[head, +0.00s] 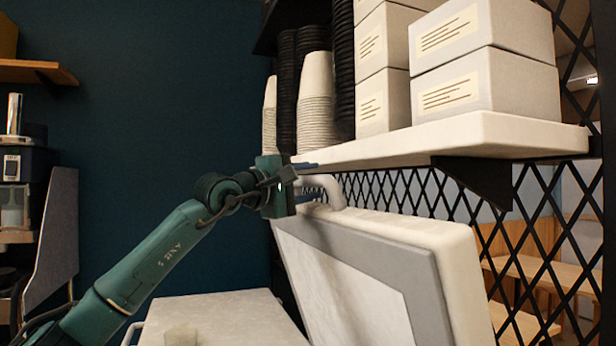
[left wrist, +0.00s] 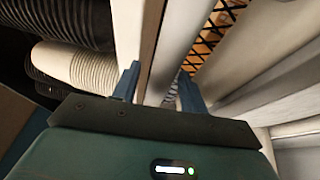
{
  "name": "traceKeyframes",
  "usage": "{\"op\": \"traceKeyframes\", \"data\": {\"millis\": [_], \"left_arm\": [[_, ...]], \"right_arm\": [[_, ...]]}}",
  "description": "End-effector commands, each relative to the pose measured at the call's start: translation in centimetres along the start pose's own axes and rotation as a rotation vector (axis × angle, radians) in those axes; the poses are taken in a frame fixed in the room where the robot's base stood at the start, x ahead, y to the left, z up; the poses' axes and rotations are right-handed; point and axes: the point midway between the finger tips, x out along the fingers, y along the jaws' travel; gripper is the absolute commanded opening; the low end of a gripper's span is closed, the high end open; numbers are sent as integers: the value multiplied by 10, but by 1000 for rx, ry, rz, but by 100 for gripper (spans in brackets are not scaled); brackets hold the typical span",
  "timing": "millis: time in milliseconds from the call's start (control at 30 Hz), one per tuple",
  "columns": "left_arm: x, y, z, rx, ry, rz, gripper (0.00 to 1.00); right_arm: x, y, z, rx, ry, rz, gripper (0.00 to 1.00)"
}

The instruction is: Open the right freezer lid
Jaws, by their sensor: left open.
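The right freezer lid (head: 340,290) stands raised in the head view, tilted steeply, its grey-framed underside facing left and its thick white edge on the right. Its white curved handle (head: 328,188) is at the upper left corner. My left gripper (head: 306,182) is open at that handle, just below the shelf; I cannot tell whether its fingers touch the handle. In the left wrist view the two blue fingers (left wrist: 158,86) are spread apart, with pale surfaces between and beyond them. My right gripper is not in view.
A white shelf (head: 470,135) with stacked cups (head: 317,90) and boxes (head: 485,85) hangs close above my left gripper. A black lattice (head: 420,190) stands behind the lid. The left freezer lid (head: 225,318) lies flat at the bottom. Open space lies before the dark wall.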

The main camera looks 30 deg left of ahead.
Motion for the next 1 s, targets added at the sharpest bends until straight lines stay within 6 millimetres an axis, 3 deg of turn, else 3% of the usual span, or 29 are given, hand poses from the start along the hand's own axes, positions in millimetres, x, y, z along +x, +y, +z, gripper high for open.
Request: {"op": "traceKeyframes", "data": {"millis": [267,800,1000], "left_arm": [[2,0,0,0,0,1,43],[1,0,0,0,0,0,0],[1,0,0,0,0,0,0]], "right_arm": [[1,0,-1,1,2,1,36],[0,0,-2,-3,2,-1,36],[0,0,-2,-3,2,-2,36]]}}
